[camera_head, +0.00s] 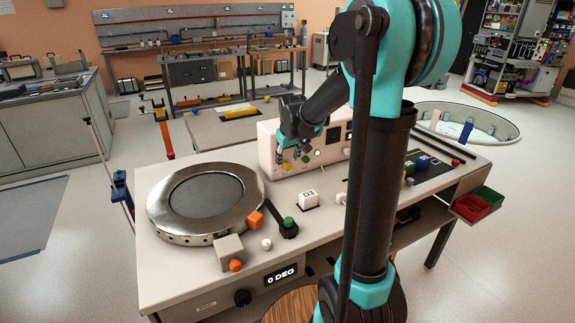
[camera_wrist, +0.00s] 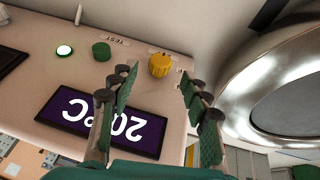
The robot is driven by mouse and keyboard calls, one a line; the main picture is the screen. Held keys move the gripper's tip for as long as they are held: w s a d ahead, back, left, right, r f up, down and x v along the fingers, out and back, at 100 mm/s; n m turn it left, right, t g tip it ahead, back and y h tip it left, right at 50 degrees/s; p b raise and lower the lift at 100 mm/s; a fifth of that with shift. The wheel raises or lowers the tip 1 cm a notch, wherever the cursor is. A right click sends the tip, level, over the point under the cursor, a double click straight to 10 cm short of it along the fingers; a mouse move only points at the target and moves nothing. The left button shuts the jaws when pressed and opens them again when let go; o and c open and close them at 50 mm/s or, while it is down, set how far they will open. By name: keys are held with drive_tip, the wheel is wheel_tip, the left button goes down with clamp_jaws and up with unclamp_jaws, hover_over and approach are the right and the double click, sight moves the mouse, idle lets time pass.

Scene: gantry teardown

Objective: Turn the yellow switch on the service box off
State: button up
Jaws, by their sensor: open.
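The yellow switch (camera_wrist: 159,65) is a round ribbed knob on the beige face of the service box (camera_wrist: 185,120). In the head view the yellow switch (camera_head: 287,166) shows low on the box front (camera_head: 268,160), just under my gripper (camera_head: 297,150). In the wrist view my gripper (camera_wrist: 158,76) is open and empty, with one finger on each side of the line to the switch. The switch appears just beyond the fingertips, with visible gaps on both sides. I cannot tell the exact depth between them.
A green knob (camera_wrist: 101,51), a lit white button (camera_wrist: 64,50) and a "20°C" display (camera_wrist: 103,122) share the panel. A round metal ring (camera_head: 155,208) stands left of the box.

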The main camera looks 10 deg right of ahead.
sight(287, 164)
drive_tip(key=shift+x, duration=2.05)
